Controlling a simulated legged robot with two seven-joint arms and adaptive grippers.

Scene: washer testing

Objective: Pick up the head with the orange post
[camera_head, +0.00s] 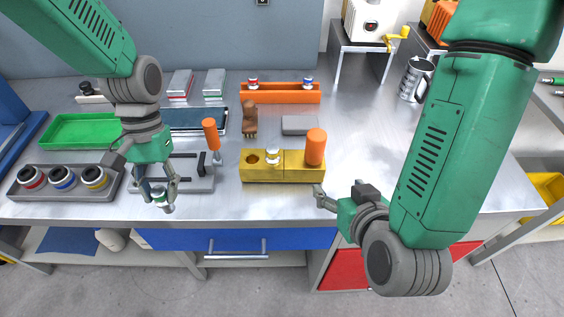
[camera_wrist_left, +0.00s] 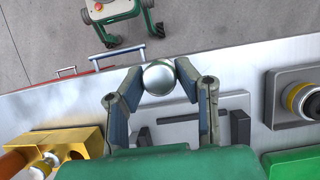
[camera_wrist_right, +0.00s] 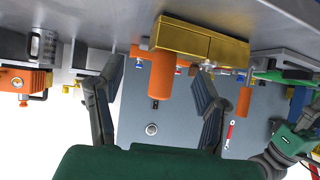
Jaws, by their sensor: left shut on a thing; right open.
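An orange post (camera_head: 315,146) stands upright on the right end of a brass block (camera_head: 262,171). It also shows in the right wrist view (camera_wrist_right: 162,75), between the spread fingers but beyond them. My right gripper (camera_head: 328,198) is open and empty, in front and right of the block. Another orange cylinder (camera_head: 211,134) stands at a grey fixture (camera_head: 190,184). My left gripper (camera_head: 160,190) is shut on a small silver piece (camera_wrist_left: 158,77) with a rounded, shiny end, above the table's front edge. Most of that piece's body is hidden by the fingers.
A grey tray with ringed cups (camera_head: 62,194) lies at the left, near a green tray (camera_head: 80,130). A brown object (camera_head: 249,118), a grey block (camera_head: 300,125) and an orange rack (camera_head: 280,94) are behind the brass block. The table right of the block is mostly clear.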

